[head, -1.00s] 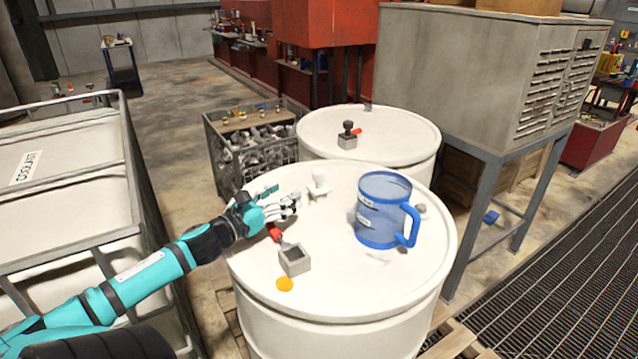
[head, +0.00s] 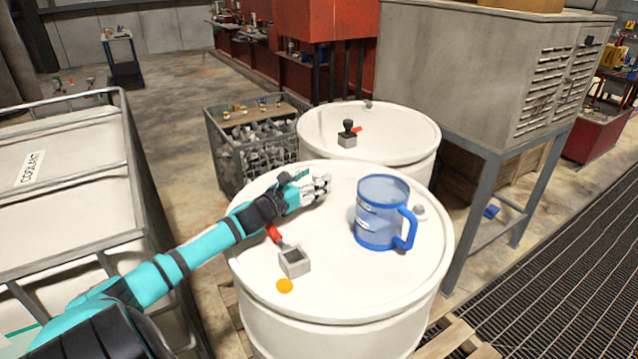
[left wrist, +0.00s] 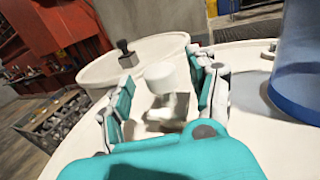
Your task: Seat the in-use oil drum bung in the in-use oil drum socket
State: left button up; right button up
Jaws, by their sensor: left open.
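The in-use bung is a white piece with a round knob, and it stands on the front drum's lid. In the left wrist view the bung (left wrist: 161,77) is between the spread fingers of my left gripper (left wrist: 165,85). The gripper is open around the bung; contact cannot be told. The in-use socket, a grey square block with a dark opening (head: 294,262), sits empty near the front of the lid, below my left forearm. My right gripper is not in view.
A blue jug (head: 382,215) stands right of my left gripper on the front drum (head: 340,290). The rear drum (head: 410,140) carries a similar block with a black knob (head: 347,130).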

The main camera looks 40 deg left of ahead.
pick_arm(q)
jog(key=shift+w, duration=0.3)
grip_shut()
jog(key=shift+r, duration=0.1)
